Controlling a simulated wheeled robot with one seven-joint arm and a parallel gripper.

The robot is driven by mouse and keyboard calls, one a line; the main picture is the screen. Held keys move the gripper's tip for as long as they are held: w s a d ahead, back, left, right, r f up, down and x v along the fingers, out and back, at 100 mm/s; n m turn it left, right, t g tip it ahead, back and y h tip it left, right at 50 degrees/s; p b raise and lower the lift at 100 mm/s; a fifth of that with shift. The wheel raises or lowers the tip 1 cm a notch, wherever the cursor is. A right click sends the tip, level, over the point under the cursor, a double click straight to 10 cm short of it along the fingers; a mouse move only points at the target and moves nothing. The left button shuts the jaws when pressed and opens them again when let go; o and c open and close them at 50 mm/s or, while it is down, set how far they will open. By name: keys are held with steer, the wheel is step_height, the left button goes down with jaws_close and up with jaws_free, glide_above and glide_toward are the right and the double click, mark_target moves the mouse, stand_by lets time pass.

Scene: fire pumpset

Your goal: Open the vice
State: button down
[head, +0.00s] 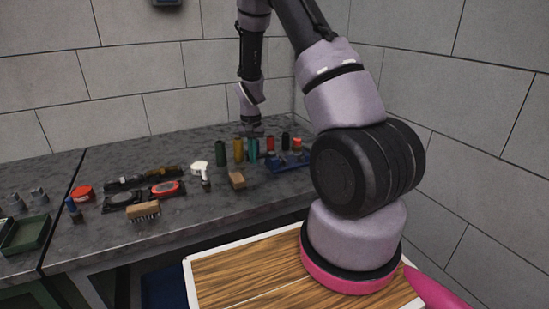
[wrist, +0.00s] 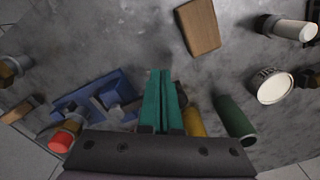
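The blue vice (head: 290,161) sits on the dark bench near the wall corner. In the wrist view the blue vice (wrist: 88,103) lies left of my fingers, partly hidden at its lower side by my gripper body. I cannot tell how wide its jaws stand. My gripper (head: 252,156) hangs over the bench, left of the vice. In the wrist view its two teal fingers (wrist: 161,74) lie side by side with almost no gap and nothing visible between them. They are apart from the vice.
A wooden block (wrist: 199,27) lies ahead of my fingers. A green cylinder (wrist: 235,118) and a yellow cylinder (wrist: 194,123) stand to the right. A red-topped cylinder (wrist: 62,139) is beside the vice. A brush (head: 143,212) and other tools lie farther left on the bench.

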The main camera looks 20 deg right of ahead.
steer(key=shift+s, duration=0.15)
stand_by(0.3)
steer(key=shift+s+d, duration=0.15)
steer(key=shift+s, duration=0.45)
step_height(320, 180, up, 7)
stand_by(0.6)
steer(key=shift+r, duration=0.1)
steer(key=s+a+r+t, duration=0.1)
steer(key=s+r, duration=0.2)
steer(key=r, duration=0.4)
steer(key=s+r+t+y, duration=0.1)
steer(key=s+r, duration=0.2)
steer(key=r, duration=0.4)
steer(key=s+a+r+t, duration=0.1)
steer(key=s+r, duration=0.2)
steer(key=r, duration=0.4)
steer(key=s+r+t, duration=0.2)
steer(key=s+r, duration=0.2)
steer(key=s, duration=0.3)
steer(key=s+a+r+n+t+y, duration=0.1)
steer(key=s+r+t, duration=0.1)
steer(key=s+r, duration=0.3)
steer(key=s, duration=0.3)
steer(key=shift+s+r, duration=0.2)
steer(key=shift+s, duration=0.05)
